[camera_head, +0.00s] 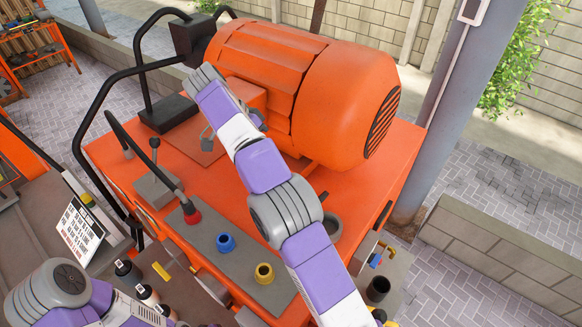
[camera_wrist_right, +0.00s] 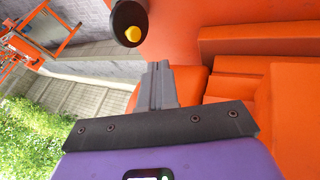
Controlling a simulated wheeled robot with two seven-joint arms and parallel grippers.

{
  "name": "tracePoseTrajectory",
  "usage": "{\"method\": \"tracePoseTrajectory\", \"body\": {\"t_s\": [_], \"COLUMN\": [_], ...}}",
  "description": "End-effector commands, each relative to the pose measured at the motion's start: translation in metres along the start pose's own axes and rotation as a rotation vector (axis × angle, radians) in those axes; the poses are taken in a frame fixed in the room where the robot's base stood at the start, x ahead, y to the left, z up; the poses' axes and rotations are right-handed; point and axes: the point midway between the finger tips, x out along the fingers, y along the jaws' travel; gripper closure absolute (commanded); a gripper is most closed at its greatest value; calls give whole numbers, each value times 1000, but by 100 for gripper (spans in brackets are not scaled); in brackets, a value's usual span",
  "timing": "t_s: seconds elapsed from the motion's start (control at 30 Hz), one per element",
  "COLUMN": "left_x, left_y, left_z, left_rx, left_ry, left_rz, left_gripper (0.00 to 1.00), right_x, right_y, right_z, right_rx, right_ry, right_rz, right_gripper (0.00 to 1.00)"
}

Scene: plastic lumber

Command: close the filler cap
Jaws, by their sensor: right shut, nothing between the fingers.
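In the right wrist view, a dark round fitting with a yellow centre (camera_wrist_right: 129,22) stands on the orange surface, near the top edge. I cannot tell whether it is the filler cap or its opening, or whether it is open or closed. My right gripper (camera_wrist_right: 160,80) is shut and empty, its fingers pointing towards this fitting with a gap left between them in the picture.
The large orange motor (camera_head: 300,90) stands close to my right arm. Black bent tubes (camera_head: 115,80) rise at the left. A grey panel holds a red knob (camera_head: 191,212), a blue ring (camera_head: 226,242) and a yellow ring (camera_head: 264,272). A grey post (camera_head: 465,100) stands right.

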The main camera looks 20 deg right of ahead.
Motion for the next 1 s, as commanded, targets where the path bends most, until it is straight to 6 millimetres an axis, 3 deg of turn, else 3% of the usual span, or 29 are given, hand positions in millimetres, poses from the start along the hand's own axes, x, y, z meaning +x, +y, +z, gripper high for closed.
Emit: {"method": "tracePoseTrajectory", "body": {"t_s": [0.67, 1.0], "left_x": [15, 32], "left_y": [-6, -12], "left_z": [-1, -2], "left_rx": [0, 0], "left_ry": [1, 1], "left_rz": [0, 0], "left_gripper": [56, 56], "right_x": [27, 79], "right_y": [0, 0], "right_z": [0, 0], "right_rx": [-2, -1], "right_ry": [0, 0], "right_rz": [-2, 2], "right_gripper": [100, 100]}}
